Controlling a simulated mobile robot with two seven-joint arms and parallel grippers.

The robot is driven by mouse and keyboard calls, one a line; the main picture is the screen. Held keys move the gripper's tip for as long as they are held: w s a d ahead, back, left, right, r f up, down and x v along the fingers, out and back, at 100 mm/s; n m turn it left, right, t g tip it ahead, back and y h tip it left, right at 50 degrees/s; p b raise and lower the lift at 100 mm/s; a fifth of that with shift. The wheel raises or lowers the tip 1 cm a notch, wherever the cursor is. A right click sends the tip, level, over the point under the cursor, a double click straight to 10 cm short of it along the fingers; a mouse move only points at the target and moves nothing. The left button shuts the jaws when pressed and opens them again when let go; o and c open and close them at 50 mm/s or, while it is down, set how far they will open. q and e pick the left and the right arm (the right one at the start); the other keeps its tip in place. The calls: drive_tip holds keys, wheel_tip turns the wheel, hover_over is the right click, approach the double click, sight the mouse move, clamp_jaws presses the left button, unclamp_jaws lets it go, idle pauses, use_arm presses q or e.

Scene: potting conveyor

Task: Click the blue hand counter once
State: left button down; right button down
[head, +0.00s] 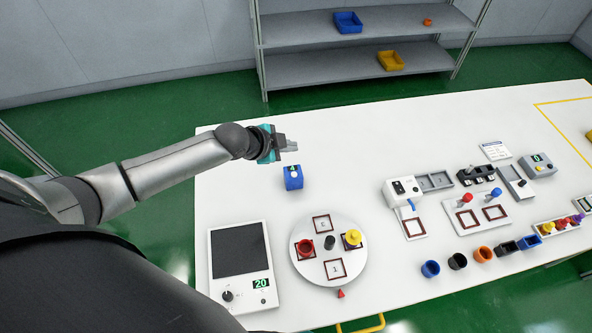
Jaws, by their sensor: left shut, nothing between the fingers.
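The blue hand counter (293,178) stands on the white table. It is a small blue block with a small display and a pale round button on its upper part. My left gripper (292,145) is above and behind the counter in the picture, with its fingers shut and nothing in them. The fingers point to the right and appear apart from the counter. My right gripper is not in the head view.
A panel with a dark screen (240,250) and a round turntable (329,283) with red and yellow pieces lie nearer on the table. Control boxes, red and blue knobs and several cups (430,269) stand to the right. The table's far middle is clear.

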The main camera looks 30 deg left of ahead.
use_arm(q)
drive_tip(key=shift+s, duration=0.1)
drive_tip(key=shift+f, duration=0.1)
drive_tip(key=b, duration=0.8)
hover_over(294, 174)
drive_tip(key=s, duration=0.1)
drive_tip(key=f, duration=0.8)
drive_tip(key=shift+a, duration=0.35)
drive_tip(key=shift+f, duration=0.35)
drive_tip(key=shift+f, duration=0.15)
idle(0.5)
drive_tip(key=shift+f, duration=0.25)
drive_tip(key=shift+f+b, duration=0.4)
drive_tip(key=shift+b, duration=0.1)
idle(0.5)
drive_tip(key=shift+r, duration=0.1)
drive_tip(key=shift+r+p, duration=0.75)
drive_tip(key=shift+p, duration=0.2)
